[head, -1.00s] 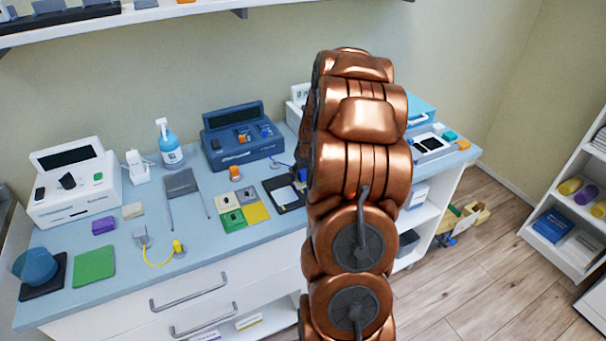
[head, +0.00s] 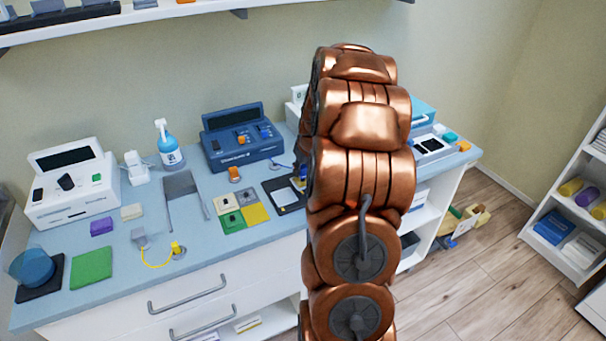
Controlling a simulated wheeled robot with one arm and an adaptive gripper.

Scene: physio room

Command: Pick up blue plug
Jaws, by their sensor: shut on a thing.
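My copper arm rises through the middle of the head view and covers part of the bench. My gripper is hidden behind it, so I cannot see its jaws. I cannot make out the blue plug as a whole. A thin blue cable (head: 284,165) lies on the bench just left of my arm, and its right end runs towards the arm. A small blue patch shows at the arm's left edge, but I cannot tell what it is. A dark tray (head: 272,187) lies below the cable, partly covered by my arm.
A yellow plug (head: 176,247) with a yellow cable stands near the bench's front edge. A dark blue device (head: 239,150) and a spray bottle (head: 168,146) stand at the back. Coloured square tiles (head: 254,214) lie left of the dark tray. A white shelf unit (head: 566,205) stands at right.

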